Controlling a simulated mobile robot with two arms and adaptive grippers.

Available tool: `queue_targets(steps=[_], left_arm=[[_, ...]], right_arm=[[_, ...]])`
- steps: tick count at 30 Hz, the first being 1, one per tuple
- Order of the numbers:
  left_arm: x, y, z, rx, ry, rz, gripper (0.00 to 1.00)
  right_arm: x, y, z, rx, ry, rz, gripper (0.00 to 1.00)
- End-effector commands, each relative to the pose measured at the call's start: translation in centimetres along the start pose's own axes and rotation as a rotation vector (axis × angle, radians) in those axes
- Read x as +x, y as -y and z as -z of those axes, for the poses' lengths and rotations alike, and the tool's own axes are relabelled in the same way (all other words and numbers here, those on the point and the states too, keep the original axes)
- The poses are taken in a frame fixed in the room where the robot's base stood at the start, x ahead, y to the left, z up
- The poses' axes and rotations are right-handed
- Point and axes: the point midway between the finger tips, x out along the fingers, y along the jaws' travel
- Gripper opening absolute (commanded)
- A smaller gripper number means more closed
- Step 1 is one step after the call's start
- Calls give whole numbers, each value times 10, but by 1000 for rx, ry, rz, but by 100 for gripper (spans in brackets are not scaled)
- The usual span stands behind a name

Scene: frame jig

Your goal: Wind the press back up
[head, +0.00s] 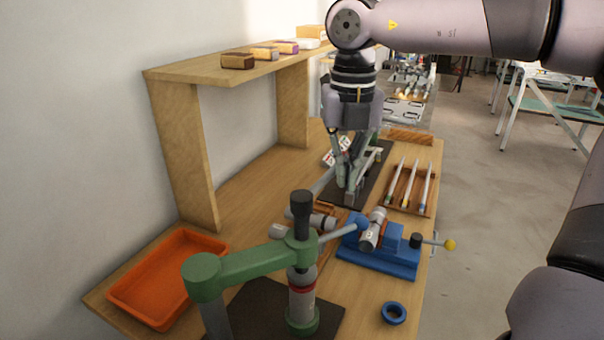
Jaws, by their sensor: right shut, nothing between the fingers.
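The green press (245,268) stands at the front of the bench in the head view. Its black-topped ram (302,215) passes through the head of the arm. A lever (338,233) with a blue ball end (362,223) sticks out to the right, angled slightly up. Below the head, a grey cylinder with a red ring (302,285) stands upright at the green base; I cannot tell whether the ram touches it. My right gripper (350,198) is shut and empty, behind the press and apart from the lever ball. My left gripper is out of view.
A blue vise (378,257) with a yellow-knobbed handle sits right of the press. A blue ring (393,313) lies in front. An orange tray (165,275) is at left. A rack of pens (410,188) stands right of my gripper. A wooden shelf (180,150) borders the left.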

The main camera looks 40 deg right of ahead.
Motion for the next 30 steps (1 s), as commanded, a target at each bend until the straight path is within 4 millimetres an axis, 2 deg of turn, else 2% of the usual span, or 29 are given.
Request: queue_targets(steps=[4,8,21,26,30], left_arm=[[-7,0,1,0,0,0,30],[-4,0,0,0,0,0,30],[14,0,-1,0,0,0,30],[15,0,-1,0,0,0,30],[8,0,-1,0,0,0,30]], right_arm=[[-2,-8,-10,2,0,1,0],[0,-7,-8,1,1,-2,0],[1,18,25,1,1,-3,0],[0,22,30,0,1,-2,0],[-8,22,30,1,1,-1,0]])
